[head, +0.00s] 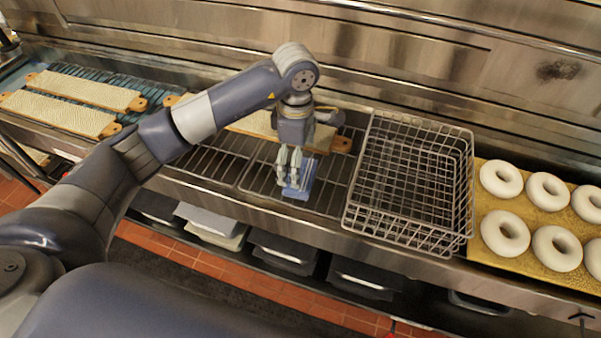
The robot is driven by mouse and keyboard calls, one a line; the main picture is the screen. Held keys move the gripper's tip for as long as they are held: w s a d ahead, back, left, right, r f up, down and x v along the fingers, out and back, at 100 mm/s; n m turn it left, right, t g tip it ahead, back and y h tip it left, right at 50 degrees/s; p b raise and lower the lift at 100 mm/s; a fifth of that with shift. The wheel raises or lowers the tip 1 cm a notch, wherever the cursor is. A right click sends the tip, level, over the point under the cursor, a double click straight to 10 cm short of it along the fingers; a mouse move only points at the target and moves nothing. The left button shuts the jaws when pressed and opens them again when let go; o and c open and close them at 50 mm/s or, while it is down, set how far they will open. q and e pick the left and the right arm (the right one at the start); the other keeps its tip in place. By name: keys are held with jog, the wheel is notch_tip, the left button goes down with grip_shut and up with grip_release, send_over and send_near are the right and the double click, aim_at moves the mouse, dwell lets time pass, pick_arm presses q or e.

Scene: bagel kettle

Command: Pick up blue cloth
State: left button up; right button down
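The blue cloth (307,181) is on the wire rack in the middle of the counter, left of the wire basket. My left gripper (289,182) points down right at the cloth, its fingertips over the cloth's left part. The fingers look close together and cover part of the cloth. I cannot tell whether they grip it or only stand in front of it. The cloth looks low, at or near rack level. My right gripper is not in view.
An empty wire basket (410,180) stands just right of the cloth. Further right, several white bagels (506,233) lie on a yellow board (500,262). Long boards with pale tops (85,90) lie at the left, and one (255,123) lies behind my gripper. A metal wall closes the back.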

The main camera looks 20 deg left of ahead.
pick_arm(q)
jog(key=shift+f, duration=0.3)
jog(key=f+p, duration=0.1)
jog(key=f, duration=0.2)
jog(key=f+p, duration=0.1)
jog(key=shift+w+f+p, duration=0.25)
jog(key=shift+f+p, duration=0.1)
jog(key=shift+f, duration=0.15)
jog(key=c, duration=0.7)
jog(key=shift+c, duration=0.3)
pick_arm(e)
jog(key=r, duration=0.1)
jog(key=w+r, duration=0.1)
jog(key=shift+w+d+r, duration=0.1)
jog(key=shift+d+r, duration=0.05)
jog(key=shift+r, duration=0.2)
